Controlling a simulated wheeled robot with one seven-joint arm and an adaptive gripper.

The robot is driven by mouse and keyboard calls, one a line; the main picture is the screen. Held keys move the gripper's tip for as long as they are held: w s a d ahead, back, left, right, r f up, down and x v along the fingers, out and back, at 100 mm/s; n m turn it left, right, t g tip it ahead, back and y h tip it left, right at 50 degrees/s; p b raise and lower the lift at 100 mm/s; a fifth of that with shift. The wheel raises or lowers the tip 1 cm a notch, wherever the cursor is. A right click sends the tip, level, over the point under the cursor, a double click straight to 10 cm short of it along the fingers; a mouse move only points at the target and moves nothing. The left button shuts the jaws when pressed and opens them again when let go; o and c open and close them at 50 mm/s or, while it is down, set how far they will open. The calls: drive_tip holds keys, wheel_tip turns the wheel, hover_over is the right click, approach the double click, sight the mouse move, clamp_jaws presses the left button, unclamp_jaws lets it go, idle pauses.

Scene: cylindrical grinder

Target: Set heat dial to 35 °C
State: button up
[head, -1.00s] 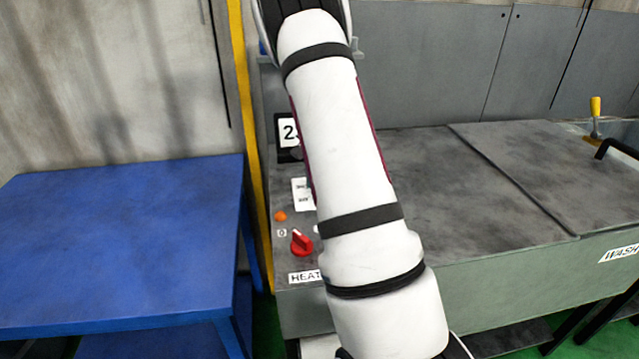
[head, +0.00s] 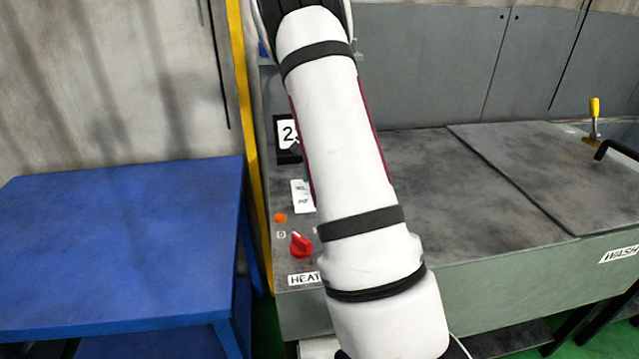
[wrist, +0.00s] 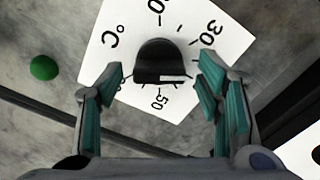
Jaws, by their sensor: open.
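The heat dial is a black knob (wrist: 160,60) on a white scale plate (wrist: 112,18) in the wrist view. The plate shows °C, 30 and 50, with other marks partly hidden. A pale mark shows on the knob's lower right edge; its exact reading is unclear. My gripper (wrist: 161,70) is open, with one teal finger on each side of the knob. I cannot tell whether either finger touches it. In the head view my arm covers the dial and my gripper.
The head view shows a red switch (head: 301,245) above a HEAT label (head: 304,279), an orange button (head: 280,217) and a partly covered number display (head: 287,133). A green button (wrist: 44,67) lies left of the plate. A blue table (head: 120,240) stands at left.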

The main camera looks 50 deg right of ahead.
wheel_tip(320, 180, up, 10)
drive_tip(key=shift+r, duration=0.25)
idle(0.6)
drive_tip(key=s+a+r+n+t, duration=0.1)
drive_tip(key=s+a+r+n, duration=0.25)
drive_tip(key=a, duration=0.45)
drive_tip(key=s+a+r+n+t, duration=0.1)
drive_tip(key=s+a+r+n, duration=0.25)
drive_tip(key=a, duration=0.35)
drive_tip(key=s+a+r+n, duration=0.25)
drive_tip(key=a+r, duration=0.25)
drive_tip(key=a, duration=0.3)
drive_tip(key=s+a+f+n+t, duration=0.2)
drive_tip(key=s+a+n, duration=0.8)
drive_tip(key=s, duration=0.5)
drive_tip(key=shift+s+a+f+p, duration=0.3)
drive_tip(key=shift+a+f+p, duration=0.15)
drive_tip(key=shift+a, duration=0.35)
drive_tip(key=shift+r, duration=0.1)
